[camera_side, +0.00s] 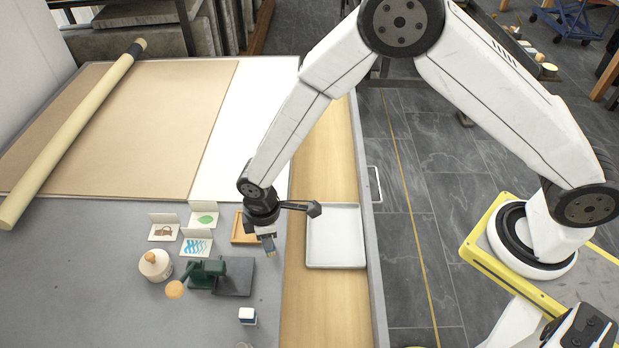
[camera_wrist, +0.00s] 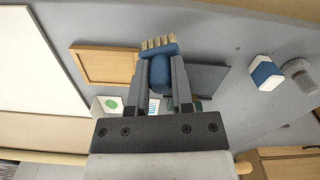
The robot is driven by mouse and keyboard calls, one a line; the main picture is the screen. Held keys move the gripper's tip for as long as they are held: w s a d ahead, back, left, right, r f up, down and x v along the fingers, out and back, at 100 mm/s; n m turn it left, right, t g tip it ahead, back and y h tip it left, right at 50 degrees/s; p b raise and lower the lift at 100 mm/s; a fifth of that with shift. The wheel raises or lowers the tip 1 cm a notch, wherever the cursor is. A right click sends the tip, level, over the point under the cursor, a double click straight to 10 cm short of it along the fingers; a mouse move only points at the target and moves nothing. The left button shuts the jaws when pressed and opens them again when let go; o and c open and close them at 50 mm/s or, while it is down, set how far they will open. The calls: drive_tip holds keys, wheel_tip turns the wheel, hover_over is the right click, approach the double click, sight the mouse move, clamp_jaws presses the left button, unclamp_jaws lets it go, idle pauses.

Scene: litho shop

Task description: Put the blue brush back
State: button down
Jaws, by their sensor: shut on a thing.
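My gripper (camera_side: 267,238) is shut on the blue brush (camera_wrist: 160,72), as the wrist view (camera_wrist: 160,85) shows. The brush's blue body sits between the two fingers, and its pale tan bristles (camera_wrist: 158,43) point away from the gripper. In the side view the brush is small and partly hidden below the fingers. It seems held above the bench, just right of a shallow wooden tray (camera_side: 238,229). The tray also shows at the upper left of the wrist view (camera_wrist: 84,66), and its visible floor looks empty.
A dark slab (camera_side: 235,277) and green tool (camera_side: 206,271) lie below the gripper in the side view. Picture cards (camera_side: 196,246) stand left. A blue-white block (camera_side: 247,316) is nearer the front. An empty white tray (camera_side: 345,238) lies right.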

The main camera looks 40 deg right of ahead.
drive_tip(key=shift+f, duration=0.95)
drive_tip(key=shift+f, duration=0.15)
drive_tip(key=c, duration=0.5)
unclamp_jaws()
drive_tip(key=shift+r, duration=6.15)
drive_tip(key=s+d+r+m+t, duration=0.1)
drive_tip(key=s+d+r+m, duration=0.1)
drive_tip(key=d, duration=0.5)
drive_tip(key=s+d+r+m, duration=0.2)
drive_tip(key=s+d+m, duration=0.2)
drive_tip(key=d, duration=0.4)
drive_tip(key=s+d+r+m+t, duration=0.1)
drive_tip(key=s+d+m, duration=0.3)
drive_tip(key=d, duration=0.4)
drive_tip(key=shift+r+m+t, duration=0.3)
drive_tip(key=shift+r+m, duration=0.5)
